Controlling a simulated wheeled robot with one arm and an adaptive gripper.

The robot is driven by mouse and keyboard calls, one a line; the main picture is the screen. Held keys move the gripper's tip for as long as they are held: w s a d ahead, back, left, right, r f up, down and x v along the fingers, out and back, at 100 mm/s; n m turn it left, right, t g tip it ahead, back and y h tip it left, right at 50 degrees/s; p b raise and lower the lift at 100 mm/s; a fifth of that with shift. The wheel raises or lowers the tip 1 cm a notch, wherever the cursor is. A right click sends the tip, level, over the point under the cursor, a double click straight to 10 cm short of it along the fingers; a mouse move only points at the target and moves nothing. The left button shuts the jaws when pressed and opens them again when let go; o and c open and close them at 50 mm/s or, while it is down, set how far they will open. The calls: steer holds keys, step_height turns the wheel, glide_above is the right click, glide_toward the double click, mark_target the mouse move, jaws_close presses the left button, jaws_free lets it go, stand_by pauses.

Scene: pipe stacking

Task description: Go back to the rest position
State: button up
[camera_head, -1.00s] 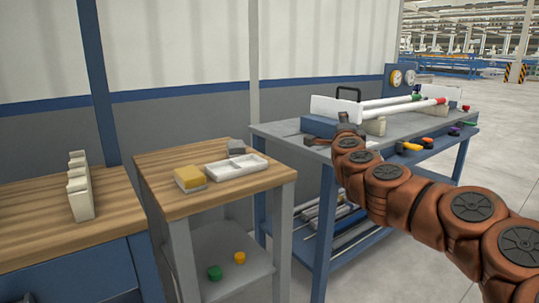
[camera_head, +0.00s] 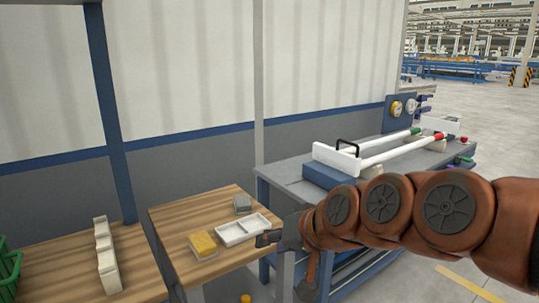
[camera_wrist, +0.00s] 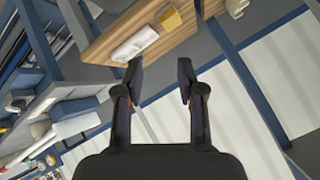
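In the head view my gripper (camera_head: 268,238) is at the end of the copper-coloured arm, by the right edge of the small wooden table (camera_head: 170,215). It looks close to the white tray (camera_head: 236,231); I cannot tell whether they touch. Two white pipes (camera_head: 385,152), one with a green end and one with a red end, lie on supports on the grey workbench (camera_head: 285,175), behind my arm.
A cream slotted holder (camera_head: 105,255) stands on another wooden bench at left, beside a green crate (camera_head: 8,270). A wall is behind; open floor shows at right.

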steer(key=s+d+f+g+h+p, duration=0.1)
steer(key=s+d+g+h+p, duration=0.1)
steer(key=s+d, duration=0.3)
steer(key=s+d+g+h+p, duration=0.2)
steer(key=s+d+g+p, duration=0.2)
steer(key=s, duration=0.9)
steer(key=s+d+f+m+g+h+p, duration=0.1)
steer(key=s+d+g+h+p, duration=0.1)
steer(key=s+d+p, duration=0.3)
steer(key=s+d, duration=0.3)
steer(key=s, duration=0.1)
steer(key=shift+f+g+h, duration=0.35)
steer(key=shift+g+h, duration=0.05)
